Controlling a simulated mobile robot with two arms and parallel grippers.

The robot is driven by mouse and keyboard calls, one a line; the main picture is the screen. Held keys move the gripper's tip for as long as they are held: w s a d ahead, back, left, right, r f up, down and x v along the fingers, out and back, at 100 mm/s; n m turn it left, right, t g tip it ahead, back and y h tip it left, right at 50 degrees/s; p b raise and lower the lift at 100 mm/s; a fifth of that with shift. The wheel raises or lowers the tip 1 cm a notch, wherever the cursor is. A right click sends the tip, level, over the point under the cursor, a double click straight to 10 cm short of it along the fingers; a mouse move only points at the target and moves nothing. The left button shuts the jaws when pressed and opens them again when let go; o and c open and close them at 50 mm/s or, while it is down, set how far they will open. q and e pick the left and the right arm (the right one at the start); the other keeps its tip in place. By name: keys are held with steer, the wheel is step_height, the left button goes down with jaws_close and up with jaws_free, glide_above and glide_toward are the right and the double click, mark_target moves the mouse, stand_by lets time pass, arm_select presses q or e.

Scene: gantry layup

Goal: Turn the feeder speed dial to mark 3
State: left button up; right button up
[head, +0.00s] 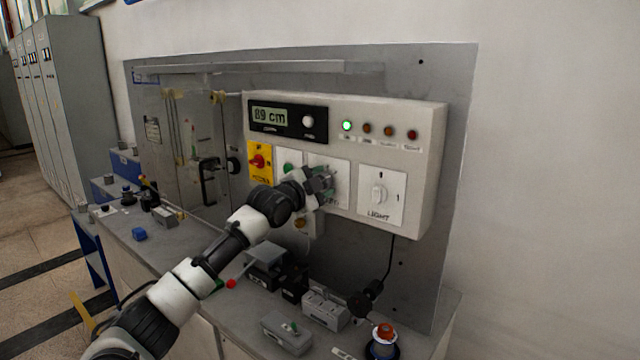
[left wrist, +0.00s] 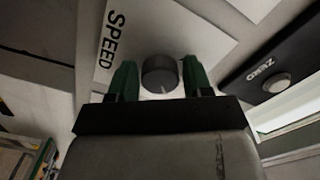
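The feeder speed dial (left wrist: 160,76) is a dark round knob on a white plate (left wrist: 205,42) lettered SPEED, in the left wrist view. A light pointer line shows at its lower edge; the numbered marks cannot be read. My left gripper (left wrist: 158,66) has its two green fingers on either side of the dial, with a visible gap on the left and a narrower one on the right. In the head view my left gripper (head: 321,183) is at the plate (head: 341,172) and hides the dial. My right gripper is not in view.
The control box (head: 425,140) also carries a display (head: 270,115) reading 89 cm, a red knob on a yellow plate (head: 259,161) and a LIGHT switch (head: 379,194). Grey blocks (head: 287,333) and a red-topped spool (head: 384,342) stand on the bench below.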

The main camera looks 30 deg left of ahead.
arm_select(q)
steer(key=shift+o, duration=1.1)
steer(key=s+b, duration=0.4)
steer(key=s, duration=0.6)
steer(key=shift+s+a+b, duration=0.3)
steer(key=shift+s+a, duration=0.1)
